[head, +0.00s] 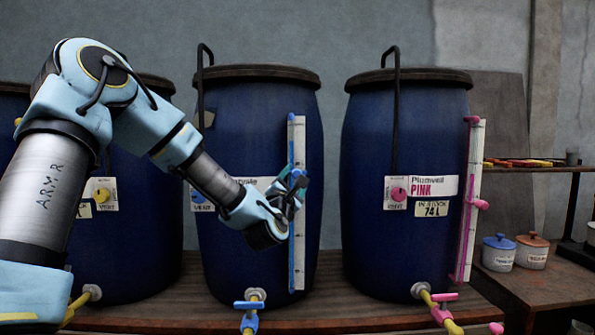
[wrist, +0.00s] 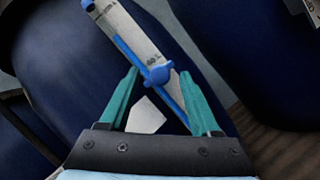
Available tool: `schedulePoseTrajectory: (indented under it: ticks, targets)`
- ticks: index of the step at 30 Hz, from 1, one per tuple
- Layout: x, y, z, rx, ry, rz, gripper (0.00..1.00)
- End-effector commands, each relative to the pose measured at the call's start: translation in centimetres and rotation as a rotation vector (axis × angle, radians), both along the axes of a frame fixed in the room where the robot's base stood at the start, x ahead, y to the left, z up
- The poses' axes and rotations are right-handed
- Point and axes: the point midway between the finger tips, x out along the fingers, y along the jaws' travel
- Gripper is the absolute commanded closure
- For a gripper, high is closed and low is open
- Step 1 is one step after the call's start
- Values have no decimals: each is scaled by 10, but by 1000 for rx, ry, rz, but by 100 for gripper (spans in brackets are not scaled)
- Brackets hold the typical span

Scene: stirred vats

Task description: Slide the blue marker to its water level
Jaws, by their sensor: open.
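The blue marker (wrist: 160,75) is a round knob with small side lugs on a blue tube along a white scale strip (wrist: 130,32). In the wrist view my gripper (wrist: 159,73) is open, with one teal finger on each side of the marker; I cannot tell whether either touches it. In the head view the strip (head: 299,135) stands upright on the right side of the middle blue vat (head: 260,120). My gripper (head: 291,190) is in front of the strip around mid-height and hides most of the marker there.
A blue tap (head: 248,305) sits low on the middle vat. The right vat (head: 405,130) has a pink gauge and pink marker (head: 480,204). A side table (head: 540,288) with small lidded pots stands at the right. There is open space between the two vats.

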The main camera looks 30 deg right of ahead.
Motion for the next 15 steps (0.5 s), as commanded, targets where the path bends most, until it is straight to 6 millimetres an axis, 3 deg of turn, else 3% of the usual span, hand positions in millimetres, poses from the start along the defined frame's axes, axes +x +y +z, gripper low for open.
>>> schedulePoseTrajectory:
  ticks: [6,15]
  targets:
    - [17,-15,7,1,0,1,36]
    - [21,-18,7,2,-1,1,36]
